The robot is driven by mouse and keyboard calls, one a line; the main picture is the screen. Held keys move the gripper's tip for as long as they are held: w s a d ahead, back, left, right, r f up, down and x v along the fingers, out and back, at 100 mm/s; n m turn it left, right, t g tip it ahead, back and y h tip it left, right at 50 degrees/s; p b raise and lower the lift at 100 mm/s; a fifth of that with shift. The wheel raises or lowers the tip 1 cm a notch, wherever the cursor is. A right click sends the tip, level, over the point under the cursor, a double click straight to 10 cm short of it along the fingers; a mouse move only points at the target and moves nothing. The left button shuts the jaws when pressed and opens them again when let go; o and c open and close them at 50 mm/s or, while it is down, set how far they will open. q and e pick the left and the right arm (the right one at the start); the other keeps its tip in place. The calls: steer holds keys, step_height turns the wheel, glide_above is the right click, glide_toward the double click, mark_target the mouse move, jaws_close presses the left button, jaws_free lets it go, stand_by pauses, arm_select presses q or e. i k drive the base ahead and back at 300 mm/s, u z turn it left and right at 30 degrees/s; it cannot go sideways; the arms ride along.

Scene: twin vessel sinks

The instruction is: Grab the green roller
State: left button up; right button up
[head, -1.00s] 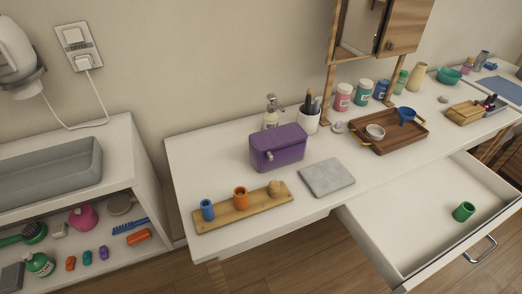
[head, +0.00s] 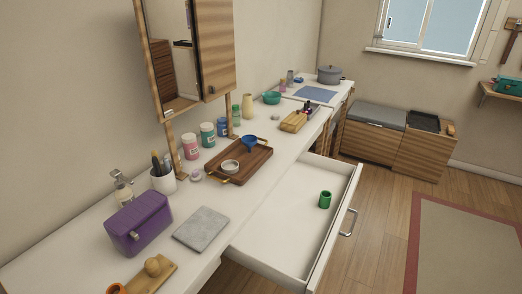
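The green roller (head: 325,200) is a small green cylinder with a hollow top. Neither of my grippers shows in the head view.
The drawer juts out from the white counter (head: 75,240), with a metal handle (head: 348,222) on its front. Wooden floor (head: 385,215) is clear right of the drawer.

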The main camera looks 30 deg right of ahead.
mark_target(325, 198)
steer(key=z, duration=0.8)
steer(key=k, duration=0.3)
steer(key=z, duration=0.55)
steer(key=i, duration=0.4)
steer(key=z, duration=0.55)
steer(key=k, duration=1)
steer(key=z, duration=1.15)
steer(key=i, duration=1.95)
steer(key=u, duration=1.8)
steer(key=i, duration=0.65)
steer(key=u, duration=0.65)
